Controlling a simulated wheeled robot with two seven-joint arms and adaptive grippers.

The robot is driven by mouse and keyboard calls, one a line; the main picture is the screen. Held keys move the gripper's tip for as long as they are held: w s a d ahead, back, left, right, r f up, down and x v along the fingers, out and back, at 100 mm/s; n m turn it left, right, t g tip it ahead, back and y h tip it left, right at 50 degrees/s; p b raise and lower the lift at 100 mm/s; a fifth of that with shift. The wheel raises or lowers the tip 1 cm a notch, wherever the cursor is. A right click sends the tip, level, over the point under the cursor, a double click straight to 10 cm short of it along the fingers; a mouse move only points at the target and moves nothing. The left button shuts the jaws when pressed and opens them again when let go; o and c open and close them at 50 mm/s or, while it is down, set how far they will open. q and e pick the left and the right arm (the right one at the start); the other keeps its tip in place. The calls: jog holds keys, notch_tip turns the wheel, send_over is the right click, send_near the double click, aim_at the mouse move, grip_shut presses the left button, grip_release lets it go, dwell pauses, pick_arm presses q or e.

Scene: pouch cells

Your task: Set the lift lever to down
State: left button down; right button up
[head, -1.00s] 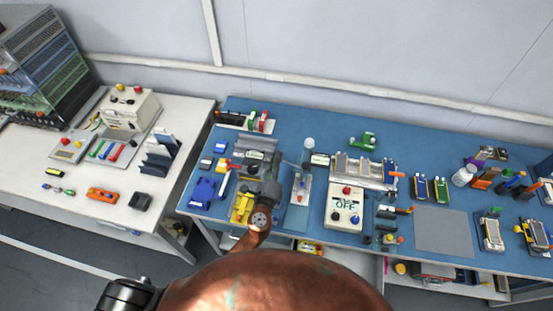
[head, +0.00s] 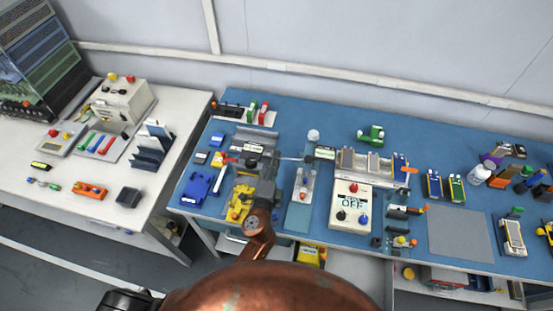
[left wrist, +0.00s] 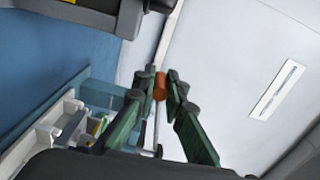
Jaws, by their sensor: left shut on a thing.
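My left gripper (left wrist: 160,82) has dark green fingers closed on the orange knob (left wrist: 159,88) of the lift lever in the left wrist view. A thin grey rod (left wrist: 155,125) runs down from the knob. In the head view my left gripper (head: 276,158) is over the blue table, left of a narrow station (head: 301,190) with a pale top. A thin rod (head: 293,159) reaches from the gripper toward that station. The knob is hidden there by the gripper. Which marked position the lever is at cannot be read. My right gripper is not seen.
A white control box (head: 350,205) marked OFF stands right of the station. Yellow (head: 240,203) and blue (head: 197,188) fixtures lie left of and near my gripper. A grey mat (head: 460,234) is bare at the right. A white table (head: 75,205) stands left.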

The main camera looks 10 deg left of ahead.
pick_arm(q)
jog(key=shift+d+f+n+b, duration=0.1)
jog(key=shift+f+n+b, duration=0.45)
jog(key=shift+n, duration=0.15)
jog(key=c, duration=2)
grip_release()
jog(key=shift+o, duration=0.2)
jog(key=shift+r, duration=0.1)
jog(key=s, duration=1.2)
jog(key=shift+d, duration=0.1)
